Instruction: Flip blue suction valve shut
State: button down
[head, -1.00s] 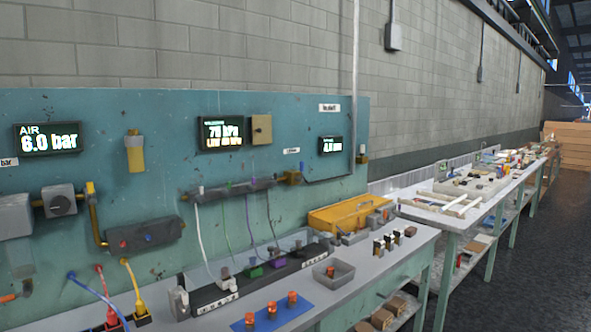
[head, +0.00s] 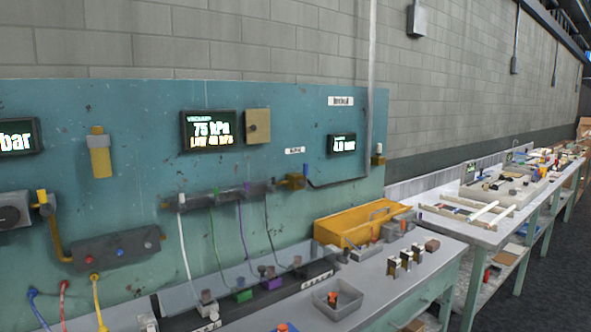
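My gripper is not in view. I cannot surely pick out a blue suction valve. The manifold bar (head: 219,196) on the teal panel carries small knobs, with a white one (head: 181,196), a green one (head: 217,191) and a purple one (head: 246,185) visible. White, green, purple and dark tubes hang from it. A lower dark block (head: 105,247) has a blue round spot (head: 120,252) and a red one (head: 89,260) on its front. A blue fitting with a blue hose (head: 31,294) is at the lower left. The vacuum display (head: 211,130) appears to read 75 kPa.
The bench (head: 400,272) below the panel holds a yellow tray (head: 334,228), a grey bin (head: 325,300) and several small clamp-like parts (head: 405,260). Another cluttered bench (head: 458,232) continues to the right. Dark floor (head: 545,270) is clear at the right.

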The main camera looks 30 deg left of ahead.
aim_at(302, 183)
jog(key=i, duration=1.15)
jog(key=z, duration=0.3)
jog(key=k, duration=0.2)
jog(key=u, duration=2.75)
jog(key=k, duration=0.15)
jog(key=u, duration=1.25)
